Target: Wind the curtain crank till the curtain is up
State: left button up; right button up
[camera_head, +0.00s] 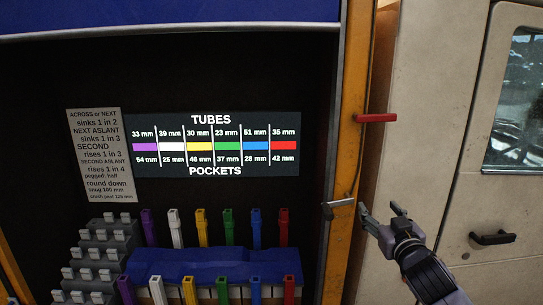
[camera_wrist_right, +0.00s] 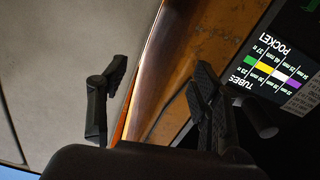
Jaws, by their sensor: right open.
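The blue curtain (camera_head: 170,14) hangs across the top of the opening, with its lower edge above the dark interior. A grey crank handle (camera_head: 338,205) sticks out at the orange post, with a thin rod or cable above it. My right gripper (camera_head: 380,214) is open and empty just right of this handle, apart from it. In the right wrist view, my open fingers (camera_wrist_right: 152,92) face the post, and a dark cylindrical grip (camera_wrist_right: 257,118) shows beyond the right-hand finger. It looks like the same handle.
A red lever (camera_head: 376,118) juts from the orange post (camera_head: 352,75) above my right gripper. The truck door with a black handle (camera_head: 492,238) is to the right. Inside are a TUBES/POCKETS sign (camera_head: 215,189), coloured tubes, a blue block (camera_head: 215,262) and a grey stepped rack (camera_head: 112,258).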

jog(key=s+p, duration=0.1)
jog(key=s, duration=0.6)
jog(key=shift+s+d, duration=0.15)
jog(key=shift+s, duration=0.25)
dwell(0.3)
jog(key=s+d+f+g+h+b, duration=0.1)
jog(key=d+f+g, duration=0.15)
jog(key=f, duration=1.65)
jog(key=s+d+f+g, duration=0.2)
jog(key=f+g, duration=0.2)
jog(key=f, duration=1.4)
jog(key=s+a+f+g, duration=0.1)
jog(key=s+f+g, duration=0.1)
jog(key=s+f, duration=0.7)
jog(key=s+f+g, duration=0.2)
jog(key=s+f, duration=0.3)
jog(key=f, duration=0.7)
jog(key=s+a+f+g, duration=0.2)
jog(key=s+f, duration=0.4)
jog(key=s, duration=0.6)
jog(key=s+a+f+g+b, duration=0.1)
jog(key=s+a+f+g, duration=0.1)
jog(key=s+f, duration=0.4)
jog(key=s+a+f+g+b, duration=0.1)
jog(key=s+f, duration=0.4)
jog(key=s, duration=1.2)
jog(key=shift+s+a+f+g, duration=0.4)
jog(key=shift+a+g, duration=0.35)
jog(key=shift+a, duration=0.15)
